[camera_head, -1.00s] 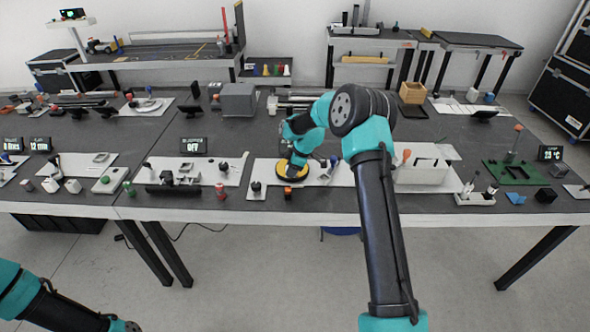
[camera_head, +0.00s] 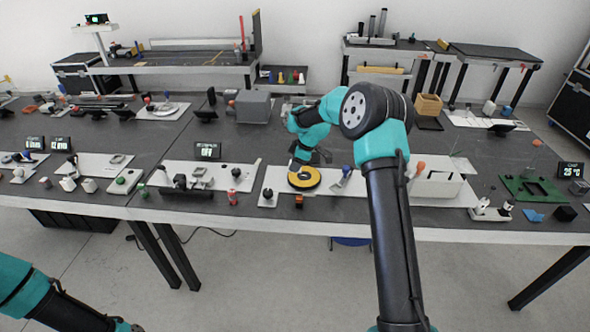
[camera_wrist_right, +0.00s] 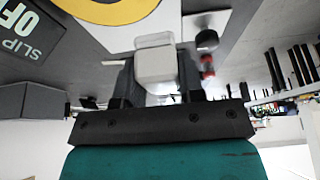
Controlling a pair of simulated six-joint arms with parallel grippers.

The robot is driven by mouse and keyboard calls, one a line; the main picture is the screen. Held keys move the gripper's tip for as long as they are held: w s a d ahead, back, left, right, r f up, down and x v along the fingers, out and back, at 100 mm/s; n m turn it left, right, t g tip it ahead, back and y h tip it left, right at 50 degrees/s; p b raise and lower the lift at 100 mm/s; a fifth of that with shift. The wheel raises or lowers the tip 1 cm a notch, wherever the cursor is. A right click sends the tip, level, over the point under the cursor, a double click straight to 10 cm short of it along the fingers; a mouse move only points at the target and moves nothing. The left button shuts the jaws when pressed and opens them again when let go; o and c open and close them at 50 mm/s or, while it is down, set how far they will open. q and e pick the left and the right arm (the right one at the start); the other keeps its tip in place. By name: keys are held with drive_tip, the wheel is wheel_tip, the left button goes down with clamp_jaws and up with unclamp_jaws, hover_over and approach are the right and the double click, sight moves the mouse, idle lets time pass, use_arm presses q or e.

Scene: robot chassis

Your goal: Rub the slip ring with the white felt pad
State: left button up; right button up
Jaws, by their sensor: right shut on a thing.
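The slip ring (camera_head: 304,178), a yellow disc with a black centre, lies on a white plate on the front table. Part of its yellow rim (camera_wrist_right: 105,10) shows at the top of the right wrist view. My right gripper (camera_head: 306,153) is just behind the ring, on its far side. In the right wrist view its fingers (camera_wrist_right: 156,75) are shut on the white felt pad (camera_wrist_right: 155,62), a small pale block. The pad looks apart from the ring there. The gripper hides the pad in the head view. Only my left arm shows at lower left; its gripper is out of frame.
A display (camera_head: 207,151) reading OFF stands left of the ring. A black knob (camera_head: 268,194) and a red-and-black piece (camera_head: 299,201) sit near the front edge.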

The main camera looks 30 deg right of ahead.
drive_tip(key=shift+r, duration=0.8)
